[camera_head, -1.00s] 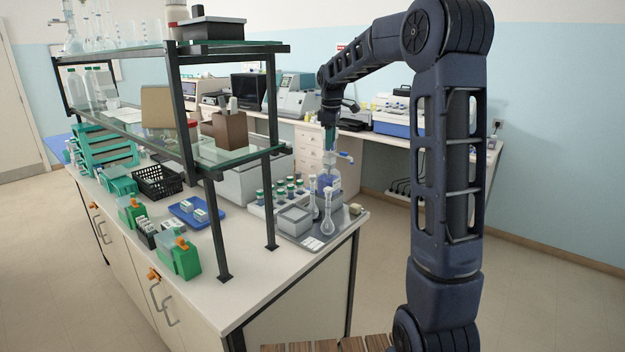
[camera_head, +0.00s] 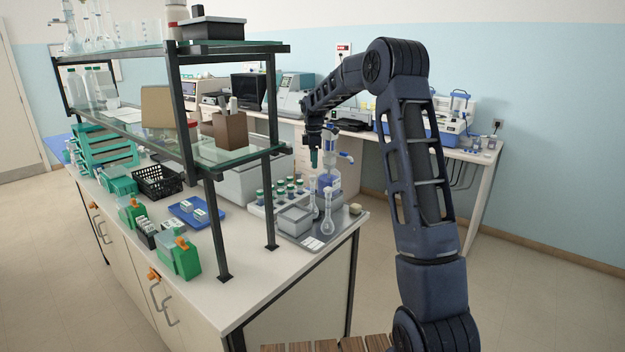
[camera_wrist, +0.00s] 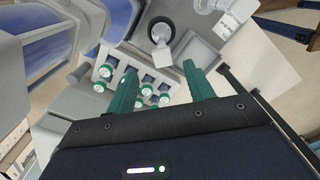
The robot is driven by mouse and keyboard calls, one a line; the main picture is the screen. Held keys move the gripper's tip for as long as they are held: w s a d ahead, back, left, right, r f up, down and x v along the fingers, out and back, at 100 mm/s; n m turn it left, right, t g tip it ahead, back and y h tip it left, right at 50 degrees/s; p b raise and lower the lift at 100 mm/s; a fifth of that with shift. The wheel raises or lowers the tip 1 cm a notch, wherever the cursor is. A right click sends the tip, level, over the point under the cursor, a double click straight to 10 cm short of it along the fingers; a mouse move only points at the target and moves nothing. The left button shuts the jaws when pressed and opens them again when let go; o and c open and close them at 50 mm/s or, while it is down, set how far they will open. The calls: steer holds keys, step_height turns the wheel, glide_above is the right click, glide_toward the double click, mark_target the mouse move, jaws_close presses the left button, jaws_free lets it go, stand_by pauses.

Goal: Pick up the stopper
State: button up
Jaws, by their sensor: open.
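A small tan piece (camera_head: 355,209), which may be the stopper, sits at the right corner of the grey tray in the head view; it is too small to be sure. My gripper (camera_head: 314,160) is above the bench, beside the top of a clear bottle (camera_head: 328,186) with a blue side fitting. In the wrist view my gripper (camera_wrist: 160,72) is open, its two green fingers apart with nothing held between them. Beyond the fingertips is a round white top with a dark ring (camera_wrist: 160,29); I cannot tell whether it is a stopper.
Green-capped vials (camera_head: 289,188) stand in a white rack by a grey box (camera_head: 295,218). Glass flasks (camera_head: 328,222) stand on the tray. The glass shelf (camera_head: 250,155) and its post lie left of my gripper. Floor is free at right.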

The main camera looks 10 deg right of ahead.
mark_target(313, 175)
steer(key=shift+s+a+f, duration=0.1)
steer(key=shift+a+f, duration=0.05)
steer(key=shift+f, duration=1.35)
steer(key=shift+a+f, duration=0.1)
steer(key=shift+f, duration=1.35)
steer(key=c, duration=1)
